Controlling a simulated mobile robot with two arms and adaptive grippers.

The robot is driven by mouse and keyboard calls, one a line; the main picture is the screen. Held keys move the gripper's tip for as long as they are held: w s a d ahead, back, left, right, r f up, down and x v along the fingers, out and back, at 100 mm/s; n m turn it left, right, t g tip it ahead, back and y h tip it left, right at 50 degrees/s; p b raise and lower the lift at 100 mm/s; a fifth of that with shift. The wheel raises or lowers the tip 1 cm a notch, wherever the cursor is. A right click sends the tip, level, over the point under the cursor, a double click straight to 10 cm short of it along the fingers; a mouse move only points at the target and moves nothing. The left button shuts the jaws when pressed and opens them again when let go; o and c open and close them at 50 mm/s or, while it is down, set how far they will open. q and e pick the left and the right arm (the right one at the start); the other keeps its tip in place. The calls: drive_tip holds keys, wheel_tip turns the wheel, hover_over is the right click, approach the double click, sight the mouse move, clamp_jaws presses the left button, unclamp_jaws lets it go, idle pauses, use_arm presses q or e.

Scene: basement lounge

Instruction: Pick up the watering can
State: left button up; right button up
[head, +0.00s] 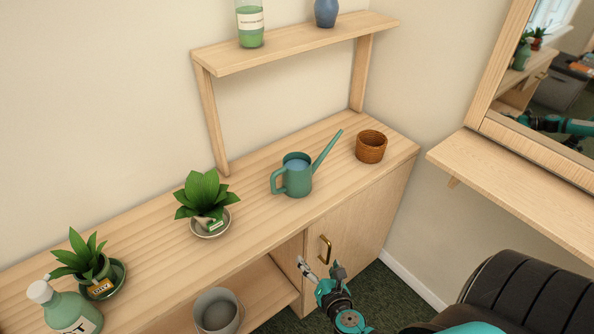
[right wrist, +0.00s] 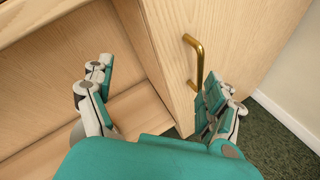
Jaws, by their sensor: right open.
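The green watering can (head: 297,178) stands upright on the wooden cabinet top, its handle to the left and its long spout pointing up and right. Something blue, perhaps water, shows in its opening. My right gripper (head: 320,270) is open and empty, in front of the cabinet and below the can. In the right wrist view my right gripper (right wrist: 160,95) has its fingers spread before the cabinet's edge, with nothing between them. The can does not show in that view. My left gripper is not in view.
A brown pot (head: 371,147) stands right of the can, a potted plant (head: 206,197) to its left. A shelf (head: 300,42) rises behind. The cabinet door has a brass handle (head: 325,250), also close to the right fingers in the wrist view (right wrist: 196,62). A grey bucket (head: 217,312) sits below.

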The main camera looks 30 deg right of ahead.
sight(301, 181)
wheel_tip(301, 181, up, 16)
drive_tip(key=w+d+n+t+h, duration=0.1)
drive_tip(key=w+n+t, duration=0.1)
drive_tip(key=n+t, duration=0.3)
drive_tip(key=shift+n+g, duration=0.5)
drive_tip(key=shift+n, duration=0.1)
drive_tip(key=p+x, duration=0.2)
drive_tip(key=x, duration=0.9)
drive_tip(key=shift+w+d+p, duration=0.15)
drive_tip(key=shift+w+p, duration=0.1)
drive_tip(key=shift+p, duration=0.1)
drive_tip(key=shift+f+x, duration=0.1)
drive_tip(key=shift+x, duration=1.35)
drive_tip(key=shift+f+x, duration=0.15)
drive_tip(key=shift+x, duration=1.35)
drive_tip(key=shift+s, duration=0.1)
drive_tip(key=shift+c, duration=0.6)
drive_tip(key=c, duration=1.3)
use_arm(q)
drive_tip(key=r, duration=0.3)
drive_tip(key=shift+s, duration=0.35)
use_arm(e)
drive_tip(key=shift+r, duration=0.1)
